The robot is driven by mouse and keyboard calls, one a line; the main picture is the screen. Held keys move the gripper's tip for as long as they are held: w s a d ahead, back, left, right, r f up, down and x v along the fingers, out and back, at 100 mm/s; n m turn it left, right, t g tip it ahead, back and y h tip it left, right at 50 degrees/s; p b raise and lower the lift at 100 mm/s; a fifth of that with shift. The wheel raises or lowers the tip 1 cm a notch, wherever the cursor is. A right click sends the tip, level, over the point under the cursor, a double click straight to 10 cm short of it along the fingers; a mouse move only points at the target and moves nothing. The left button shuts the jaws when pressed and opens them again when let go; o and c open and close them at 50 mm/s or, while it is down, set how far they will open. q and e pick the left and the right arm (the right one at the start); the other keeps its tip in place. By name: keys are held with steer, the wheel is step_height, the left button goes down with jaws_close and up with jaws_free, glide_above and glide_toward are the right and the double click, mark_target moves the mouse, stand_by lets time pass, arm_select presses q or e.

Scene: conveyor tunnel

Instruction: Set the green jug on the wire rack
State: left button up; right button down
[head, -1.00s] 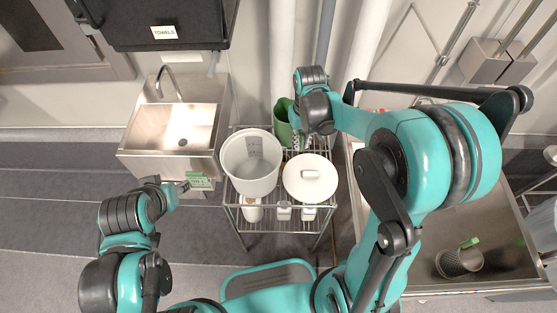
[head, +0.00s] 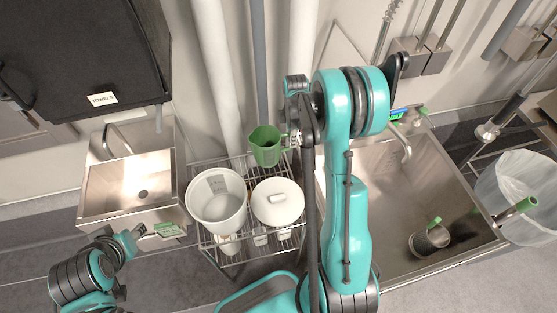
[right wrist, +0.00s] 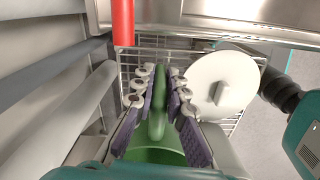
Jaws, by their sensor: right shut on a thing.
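The green jug (head: 266,148) is at the back of the wire rack (head: 238,262), behind the white bucket and the lidded pot. It looks upright with its open top up. My right gripper (head: 294,140) is on its right side, shut on the handle. In the right wrist view the green handle (right wrist: 158,112) lies between the two fingers, with the jug body below. I cannot tell whether its base touches the rack's top shelf. My left gripper (head: 140,231) is low at the left near the sink, apart from the jug; its fingers are too small to read.
The white bucket (head: 216,203) and lidded white pot (head: 278,204) fill the front of the rack top. Small white containers (head: 260,236) stand on the lower shelf. A small sink (head: 132,186) is left, a large steel basin (head: 385,190) right. Pipes (head: 259,70) rise behind.

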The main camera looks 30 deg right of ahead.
step_height(320, 180, down, 3)
steer(key=shift+w+f+b, duration=0.1)
steer(key=shift+f+b, duration=0.1)
steer(key=shift+b, duration=0.15)
step_height(320, 180, down, 4)
steer(key=shift+b, duration=0.5)
steer(key=shift+f, duration=0.2)
steer(key=c, duration=1.5)
jaws_free()
steer(key=shift+c, duration=0.2)
steer(key=shift+r, duration=0.15)
